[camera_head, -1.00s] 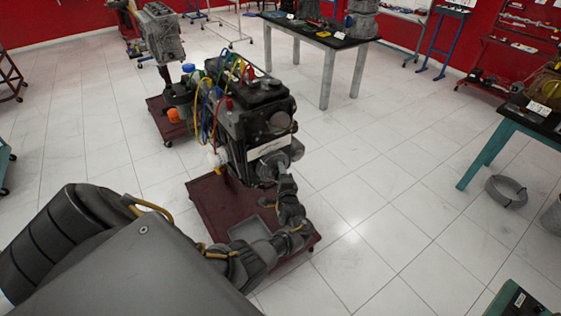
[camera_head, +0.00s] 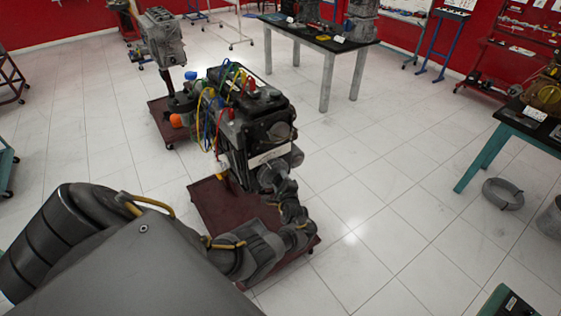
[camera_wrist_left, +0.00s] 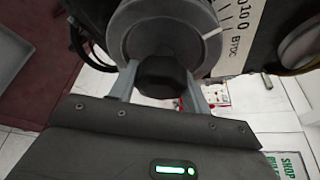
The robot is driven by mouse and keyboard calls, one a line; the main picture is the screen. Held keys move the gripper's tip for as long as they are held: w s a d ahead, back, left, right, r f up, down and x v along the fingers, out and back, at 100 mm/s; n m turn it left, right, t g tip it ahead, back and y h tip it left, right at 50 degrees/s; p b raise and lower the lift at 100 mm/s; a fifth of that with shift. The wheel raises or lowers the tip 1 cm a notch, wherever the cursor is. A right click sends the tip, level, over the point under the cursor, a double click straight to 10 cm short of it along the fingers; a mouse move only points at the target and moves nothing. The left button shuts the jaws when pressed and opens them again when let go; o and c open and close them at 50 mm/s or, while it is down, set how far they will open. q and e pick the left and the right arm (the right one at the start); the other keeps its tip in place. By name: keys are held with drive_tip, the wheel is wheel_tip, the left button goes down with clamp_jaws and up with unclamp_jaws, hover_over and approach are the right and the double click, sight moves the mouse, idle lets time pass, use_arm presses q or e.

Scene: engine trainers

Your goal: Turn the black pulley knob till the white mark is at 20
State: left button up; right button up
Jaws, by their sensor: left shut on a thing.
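The black pulley knob (camera_wrist_left: 162,77) sits in front of a round grey pulley (camera_wrist_left: 125,35) in the left wrist view. My left gripper (camera_wrist_left: 162,88) is shut on the knob, one finger on each side. A white mark (camera_wrist_left: 212,33) shows on the pulley's right rim, by the lower end of the scale lines. The white scale plate (camera_wrist_left: 265,20) carries 10, 0 and BTDC; the figure 20 is not readable, as the top edge cuts the plate. In the head view, my left gripper (camera_head: 272,176) is at the engine's (camera_head: 262,125) front, largely hiding the pulley. My right gripper is out of view.
The engine stands over a dark red wheeled base (camera_head: 215,205). Coloured cables (camera_head: 215,100) hang at its left side. Another engine (camera_head: 162,38) stands behind to the left. A table (camera_head: 320,40) stands at the back, and a dark-topped table (camera_head: 530,118) at the right. The floor between is clear.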

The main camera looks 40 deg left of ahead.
use_arm(q)
drive_tip(key=shift+f, duration=0.1)
drive_tip(key=o, duration=1)
drive_tip(key=shift+s+d, duration=0.15)
drive_tip(key=shift+d, duration=0.1)
drive_tip(key=p+v, duration=0.1)
drive_tip(key=v, duration=0.9)
drive_tip(key=shift+s+d, duration=0.1)
drive_tip(key=shift+d, duration=0.05)
